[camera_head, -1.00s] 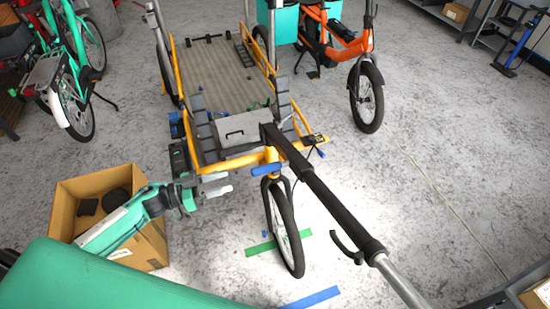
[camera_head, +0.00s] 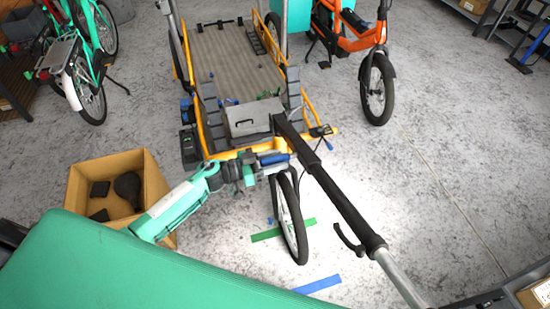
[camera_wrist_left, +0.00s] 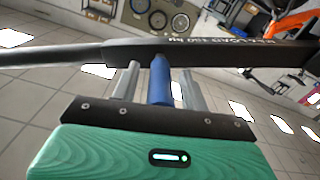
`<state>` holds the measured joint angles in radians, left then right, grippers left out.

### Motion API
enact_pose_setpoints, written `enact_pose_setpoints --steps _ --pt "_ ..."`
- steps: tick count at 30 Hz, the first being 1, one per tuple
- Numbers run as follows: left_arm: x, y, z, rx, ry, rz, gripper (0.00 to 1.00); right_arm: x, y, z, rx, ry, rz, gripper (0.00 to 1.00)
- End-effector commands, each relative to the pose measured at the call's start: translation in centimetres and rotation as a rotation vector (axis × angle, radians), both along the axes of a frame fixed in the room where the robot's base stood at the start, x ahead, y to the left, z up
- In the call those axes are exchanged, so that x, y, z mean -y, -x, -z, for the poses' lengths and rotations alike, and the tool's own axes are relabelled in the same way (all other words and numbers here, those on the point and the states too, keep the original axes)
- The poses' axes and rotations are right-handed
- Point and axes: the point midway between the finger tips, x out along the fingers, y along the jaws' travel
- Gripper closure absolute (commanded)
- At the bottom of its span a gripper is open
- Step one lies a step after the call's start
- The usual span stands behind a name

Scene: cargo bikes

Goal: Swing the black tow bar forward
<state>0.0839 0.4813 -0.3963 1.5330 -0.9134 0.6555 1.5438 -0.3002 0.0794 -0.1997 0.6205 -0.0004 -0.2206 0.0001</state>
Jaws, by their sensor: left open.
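The black tow bar (camera_head: 335,190) slants from the front of the cargo bike (camera_head: 235,85) down to the right, ending in a silver tube. In the left wrist view the black bar (camera_wrist_left: 80,54) crosses the picture sideways, with white lettering on its right part. A blue grip (camera_head: 272,158) sits by the bike's front. My left gripper (camera_head: 284,164) is open at that grip. In the left wrist view the blue grip (camera_wrist_left: 160,88) stands between the two grey fingers, with gaps on both sides. My right gripper is not in view.
The bike's front wheel (camera_head: 291,220) stands below the gripper, near green and blue floor strips. An open cardboard box (camera_head: 150,185) is at the left. An orange bike (camera_head: 370,75) stands at the back right. The floor right of the tow bar is clear.

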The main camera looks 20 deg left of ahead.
Motion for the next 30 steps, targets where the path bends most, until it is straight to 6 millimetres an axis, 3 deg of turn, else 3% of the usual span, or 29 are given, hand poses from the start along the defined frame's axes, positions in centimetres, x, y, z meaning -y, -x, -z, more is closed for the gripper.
enact_pose_setpoints --steps 8,15,22,30 --pt "0.1 -0.1 0.0 0.000 0.000 0.000 0.57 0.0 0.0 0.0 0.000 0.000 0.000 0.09" --pt "0.1 -0.1 0.0 0.000 0.000 0.000 1.00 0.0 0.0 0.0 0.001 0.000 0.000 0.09" --pt "0.2 0.2 1.0 0.019 -0.014 0.000 1.00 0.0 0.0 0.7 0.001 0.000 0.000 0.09" --pt "0.9 1.3 5.9 0.107 -0.078 0.001 1.00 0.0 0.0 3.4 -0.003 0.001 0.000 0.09"
